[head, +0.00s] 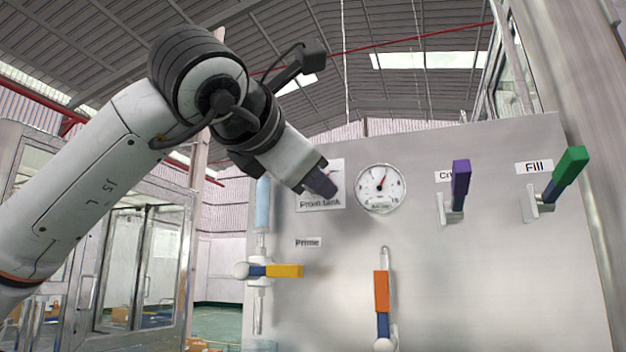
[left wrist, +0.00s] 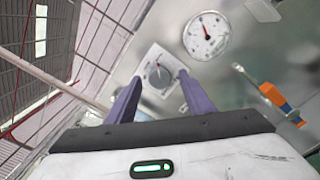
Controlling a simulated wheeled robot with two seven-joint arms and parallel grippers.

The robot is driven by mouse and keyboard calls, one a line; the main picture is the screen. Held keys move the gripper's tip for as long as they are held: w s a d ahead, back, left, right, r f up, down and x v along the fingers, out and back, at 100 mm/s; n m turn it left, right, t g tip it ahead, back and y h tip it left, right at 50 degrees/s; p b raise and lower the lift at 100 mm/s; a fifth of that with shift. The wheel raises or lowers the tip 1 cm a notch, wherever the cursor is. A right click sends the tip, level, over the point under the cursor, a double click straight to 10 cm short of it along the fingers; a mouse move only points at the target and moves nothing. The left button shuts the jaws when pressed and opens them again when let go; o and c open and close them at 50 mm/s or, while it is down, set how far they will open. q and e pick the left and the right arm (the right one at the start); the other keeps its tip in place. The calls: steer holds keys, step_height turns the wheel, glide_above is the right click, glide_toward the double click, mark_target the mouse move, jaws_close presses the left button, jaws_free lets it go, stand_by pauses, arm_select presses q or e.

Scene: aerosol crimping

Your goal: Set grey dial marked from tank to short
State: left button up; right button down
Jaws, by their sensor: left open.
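The "From tank" dial plate (head: 334,202) is on the grey panel, left of the round gauge. My left gripper (head: 326,186) is in front of it and hides most of the dial in the head view. In the left wrist view the grey dial (left wrist: 157,72) shows on its pale square plate, with a dark pointer mark. The two purple fingers of my left gripper (left wrist: 158,88) stand open, one on each side of the dial in the picture. I cannot tell whether they touch it. My right gripper is in neither view.
A round pressure gauge (head: 381,188) sits right of the dial. The panel also has a yellow handle (head: 284,271) at "Prime", an orange handle (head: 381,291) below the gauge, a purple handle (head: 461,180), and a green handle (head: 569,168) at "Fill". Bare panel lies between them.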

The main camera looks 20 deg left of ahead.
arm_select(q)
steer(key=s+b, duration=0.1)
steer(key=s, duration=0.7)
steer(key=shift+a, duration=0.2)
steer(key=shift+w, duration=0.1)
